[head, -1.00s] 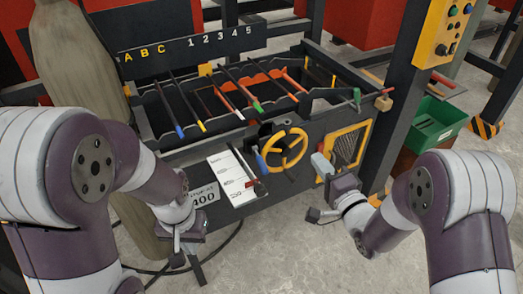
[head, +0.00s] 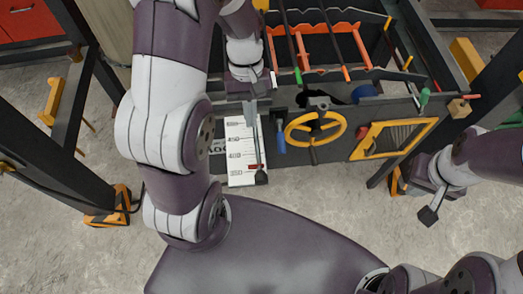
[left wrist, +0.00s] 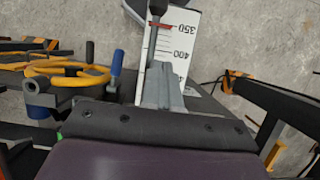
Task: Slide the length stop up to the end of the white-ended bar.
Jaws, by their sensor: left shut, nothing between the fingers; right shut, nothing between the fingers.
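The white length scale (head: 240,150), marked 350 to 450, lies on the front of the dark bench. A dark rod with a red pointer (head: 255,167) and a dark knob (head: 261,179) runs along its right side; this looks like the length stop. The pointer also shows near the 350 mark in the left wrist view (left wrist: 160,24). My left gripper (head: 251,118) is shut and empty over the scale's upper end, beside the rod; I cannot tell whether it touches. A pale bar tip (head: 273,80) shows just right of it, perhaps the white-ended bar. My right gripper (head: 430,213) is shut and empty.
A yellow handwheel (head: 315,128) and a blue-handled lever (head: 281,143) stand just right of the scale. A yellow-framed mesh panel (head: 393,140) is further right. Other bars with green (head: 298,76) and orange (head: 346,73) tips lie behind. Floor in front is clear.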

